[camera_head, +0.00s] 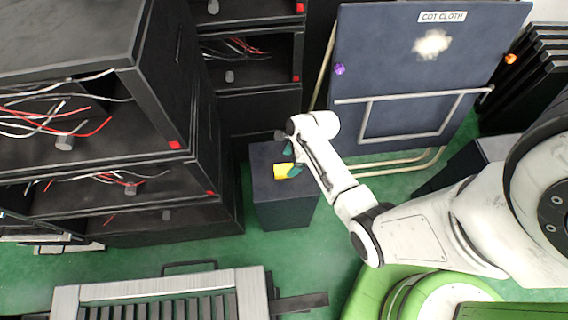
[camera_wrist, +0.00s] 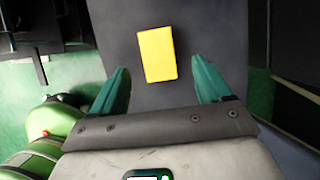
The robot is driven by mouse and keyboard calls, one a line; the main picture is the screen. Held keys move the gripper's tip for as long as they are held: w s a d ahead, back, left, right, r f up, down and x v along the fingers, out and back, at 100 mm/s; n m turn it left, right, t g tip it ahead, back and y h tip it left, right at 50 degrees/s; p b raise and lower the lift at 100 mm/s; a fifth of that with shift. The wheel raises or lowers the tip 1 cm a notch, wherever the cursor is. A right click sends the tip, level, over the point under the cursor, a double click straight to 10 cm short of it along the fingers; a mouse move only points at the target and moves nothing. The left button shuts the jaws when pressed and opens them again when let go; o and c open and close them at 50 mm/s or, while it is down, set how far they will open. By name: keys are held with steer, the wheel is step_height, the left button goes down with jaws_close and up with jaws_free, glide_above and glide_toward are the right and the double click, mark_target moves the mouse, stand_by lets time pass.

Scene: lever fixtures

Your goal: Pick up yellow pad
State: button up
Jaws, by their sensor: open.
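The yellow pad (camera_head: 283,170) lies on top of a dark box-like stand (camera_head: 265,188) in the head view. In the wrist view the yellow pad (camera_wrist: 157,54) is a flat rectangle, slightly tilted, on the dark grey top of the stand (camera_wrist: 200,20). My gripper (camera_head: 293,163) is over the stand, close to the pad. In the wrist view my gripper (camera_wrist: 164,84) is open, its two teal fingers apart. The pad shows between and beyond the fingertips, with nothing held. The height of the fingers above the pad is hard to tell.
Black racks (camera_head: 160,130) with loose red and white wires stand to the left. A slatted metal unit (camera_head: 160,295) is at the front left. Green floor (camera_head: 230,255) is clear around the stand's front.

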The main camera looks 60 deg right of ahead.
mark_target(285, 169)
steer(key=b+x, duration=0.1)
steer(key=x, duration=0.4)
steer(key=shift+s+f, duration=0.1)
steer(key=shift+s, duration=0.05)
steer(key=c, duration=1.1)
steer(key=shift+c, duration=0.2)
steer(key=shift+r, duration=0.35)
step_height(285, 169, up, 3)
steer(key=shift+s+a+r+p, duration=0.1)
steer(key=shift+s+p, duration=0.05)
steer(key=shift+p, duration=0.5)
steer(key=s+a+r+p, duration=0.2)
steer(key=s+a+r, duration=0.1)
steer(key=s+r, duration=0.6)
steer(key=s, duration=0.4)
steer(key=shift+s, duration=0.15)
